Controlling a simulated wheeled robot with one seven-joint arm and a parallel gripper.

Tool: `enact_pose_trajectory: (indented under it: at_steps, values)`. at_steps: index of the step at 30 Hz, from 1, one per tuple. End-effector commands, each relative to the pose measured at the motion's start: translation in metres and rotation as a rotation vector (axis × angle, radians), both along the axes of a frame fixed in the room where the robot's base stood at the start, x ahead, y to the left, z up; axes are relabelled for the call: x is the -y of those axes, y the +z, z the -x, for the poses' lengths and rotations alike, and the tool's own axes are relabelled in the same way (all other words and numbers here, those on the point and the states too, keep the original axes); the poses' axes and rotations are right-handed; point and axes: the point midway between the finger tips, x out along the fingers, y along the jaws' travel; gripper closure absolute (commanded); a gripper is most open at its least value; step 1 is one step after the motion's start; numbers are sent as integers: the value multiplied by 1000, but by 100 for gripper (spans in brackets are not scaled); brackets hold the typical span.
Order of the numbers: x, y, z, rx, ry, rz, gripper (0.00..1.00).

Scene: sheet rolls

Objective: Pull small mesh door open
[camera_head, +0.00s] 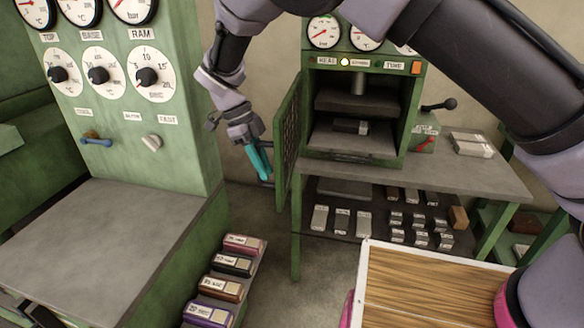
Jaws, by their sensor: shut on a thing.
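The small mesh door (287,135) stands swung out from the left side of the small green press cabinet (413,128). Its dark mesh panel shows edge-on in a green frame, and the cabinet's opening is exposed. My gripper (263,172) is at the door's outer side, on the left, with its teal fingers pointing down. It is shut on the door handle, which is mostly hidden by the fingers. Inside the cabinet, a small dark block with a pale label (350,126) lies on the lower plate.
The large green machine (135,110) with dials stands at left, with a grey table (90,235) in front. Labelled boxes (220,283) line its right side. A grey bench (470,178) holds the cabinet; several small blocks lie on its lower shelf. My arm crosses the upper right.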

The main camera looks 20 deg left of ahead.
Motion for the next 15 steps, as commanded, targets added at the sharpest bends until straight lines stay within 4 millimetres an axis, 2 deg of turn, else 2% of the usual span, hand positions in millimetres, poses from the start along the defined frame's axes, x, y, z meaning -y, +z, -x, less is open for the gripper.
enact_pose_trajectory:
  at_steps: [6,15]
  values:
    - [-25,-1,2,-3,-62,1,100]
    - [-32,-1,2,-4,-85,2,100]
